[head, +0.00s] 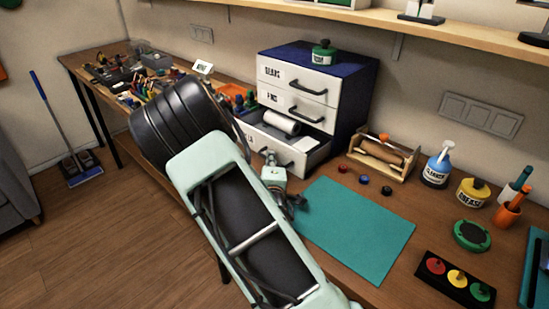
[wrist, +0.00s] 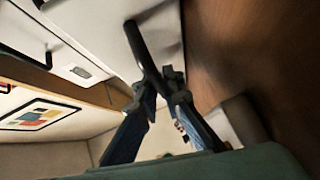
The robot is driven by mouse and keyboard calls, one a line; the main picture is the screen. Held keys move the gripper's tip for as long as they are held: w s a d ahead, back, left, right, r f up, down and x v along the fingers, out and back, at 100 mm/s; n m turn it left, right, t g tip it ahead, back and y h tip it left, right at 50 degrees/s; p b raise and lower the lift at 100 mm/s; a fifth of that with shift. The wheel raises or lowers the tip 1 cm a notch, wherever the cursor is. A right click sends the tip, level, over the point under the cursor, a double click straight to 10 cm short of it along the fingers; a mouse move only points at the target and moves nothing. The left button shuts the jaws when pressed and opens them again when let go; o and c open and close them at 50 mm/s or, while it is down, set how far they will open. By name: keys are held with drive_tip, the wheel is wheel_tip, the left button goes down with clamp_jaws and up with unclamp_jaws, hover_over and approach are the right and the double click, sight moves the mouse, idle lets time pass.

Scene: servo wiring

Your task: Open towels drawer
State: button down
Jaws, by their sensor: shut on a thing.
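The towels drawer (head: 312,160) is the bottom drawer of the blue-and-white cabinet (head: 346,101), and it stands pulled out. A white roll (head: 281,122) and a flat white item lie inside it. Its label is mostly hidden behind my arm. In the wrist view the dark bar handle (wrist: 142,48) runs along the pale drawer front. My gripper (wrist: 162,82) is shut on this handle, with one finger on each side. In the head view my arm covers part of the drawer front, and the fingertips are hard to make out.
The gears drawer (head: 284,76) and the pins drawer (head: 292,104) above are shut. A green-lidded jar (head: 323,54) stands on the cabinet. A teal mat (head: 355,228) lies in front, with small caps and a wooden rack (head: 382,155) to the right. Tools crowd the bench's left.

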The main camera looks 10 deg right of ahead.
drive_tip(key=c, duration=2)
unclamp_jaws()
drive_tip(key=shift+c, duration=0.2)
drive_tip(key=shift+v, duration=3.7)
drive_tip(key=shift+c, duration=0.3)
